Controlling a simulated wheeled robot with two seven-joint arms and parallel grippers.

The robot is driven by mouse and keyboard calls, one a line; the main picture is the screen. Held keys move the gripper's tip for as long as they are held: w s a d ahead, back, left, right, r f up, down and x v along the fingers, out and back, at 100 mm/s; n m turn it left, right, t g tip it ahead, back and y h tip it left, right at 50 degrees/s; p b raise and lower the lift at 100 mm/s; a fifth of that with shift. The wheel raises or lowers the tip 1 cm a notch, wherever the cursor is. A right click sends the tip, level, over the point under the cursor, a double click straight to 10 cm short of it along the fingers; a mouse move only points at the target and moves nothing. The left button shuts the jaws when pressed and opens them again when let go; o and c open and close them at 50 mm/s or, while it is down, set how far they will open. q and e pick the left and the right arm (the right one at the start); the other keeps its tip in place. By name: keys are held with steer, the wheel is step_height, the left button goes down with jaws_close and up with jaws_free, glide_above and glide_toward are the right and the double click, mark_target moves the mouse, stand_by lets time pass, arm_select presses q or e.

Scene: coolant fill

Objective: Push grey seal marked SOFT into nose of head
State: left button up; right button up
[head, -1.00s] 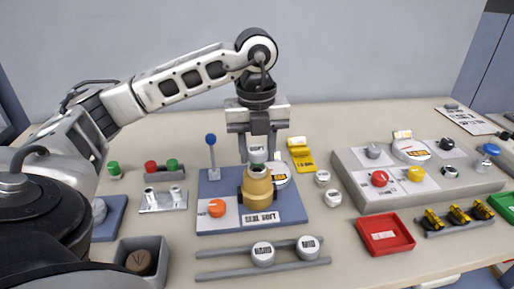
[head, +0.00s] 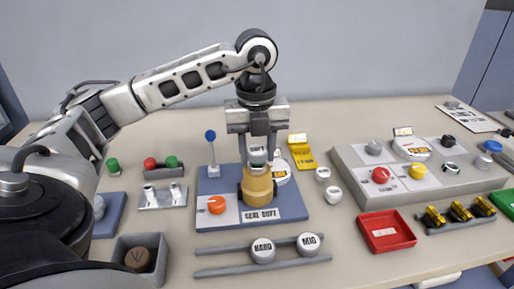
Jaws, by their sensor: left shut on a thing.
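The yellow-brown head (head: 257,190) stands upright on the blue plate (head: 298,208), beside an orange knob (head: 216,205) and a label reading SEAL SOFT (head: 261,216). My left gripper (head: 258,158) points straight down above the head, its fingers shut on a small pale grey seal (head: 257,155). The seal is right over the head's nose. The fingers partly hide the contact, so I cannot tell how deep the seal sits. Two round seals marked HARD (head: 263,250) and MID (head: 310,243) lie on the grey rails in front. My right gripper is not in view.
A blue-topped lever (head: 211,137) stands at the plate's back left. A yellow card (head: 302,152) and small white round parts (head: 333,195) are to the right. A grey control panel (head: 420,172) and red tray (head: 386,232) lie farther right. A grey bin (head: 140,262) is front left.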

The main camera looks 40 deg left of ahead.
mark_target(257, 149)
arm_select(q)
steer(key=shift+f+b, duration=0.55)
steer(key=shift+f, duration=0.25)
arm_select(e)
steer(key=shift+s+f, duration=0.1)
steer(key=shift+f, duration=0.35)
arm_select(q)
steer(key=o, duration=1)
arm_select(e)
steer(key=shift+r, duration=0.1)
arm_select(q)
step_height(257, 149, up, 8)
steer(key=shift+f+p, duration=0.1)
steer(key=shift+p, duration=0.7)
step_height(257, 149, up, 8)
steer(key=p, duration=0.4)
steer(key=shift+s+r, duration=0.1)
steer(key=shift+r, duration=0.1)
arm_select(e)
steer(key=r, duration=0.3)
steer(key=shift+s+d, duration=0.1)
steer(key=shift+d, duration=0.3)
